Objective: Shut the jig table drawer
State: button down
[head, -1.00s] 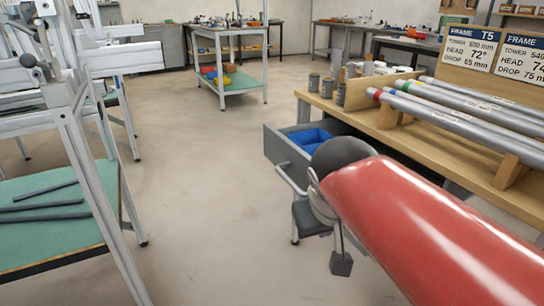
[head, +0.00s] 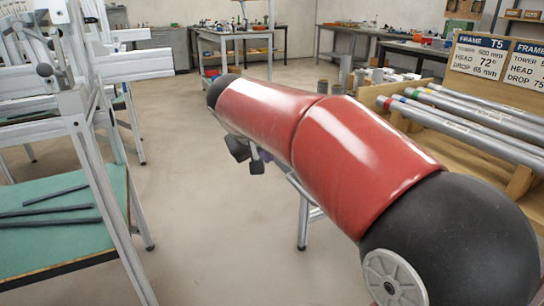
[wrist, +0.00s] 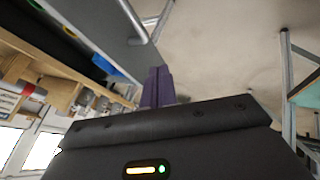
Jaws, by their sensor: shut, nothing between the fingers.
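The jig table drawer (wrist: 100,35) shows in the wrist view as a grey panel at the upper left, with a silver bar handle (wrist: 133,20) on it. A blue bin (wrist: 104,64) shows beside the panel, so the drawer stands open. My gripper (wrist: 158,72) has purple fingers, shut together and empty, close to the lower end of the panel; I cannot tell whether they touch it. In the head view my red arm hides the drawer and most of the gripper.
The wooden jig table (head: 376,92) on the right carries grey tubes (head: 470,122) and frame signs (head: 478,55). A green-topped stand (head: 60,240) with dark rods is at the left. The floor (head: 190,220) between is clear.

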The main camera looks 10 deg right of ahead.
jog(key=w+d+f, duration=0.5)
jog(key=d+f, duration=0.1)
jog(key=shift+w+d+f, duration=0.15)
jog(key=shift+d+f, duration=0.15)
jog(key=shift+d, duration=0.05)
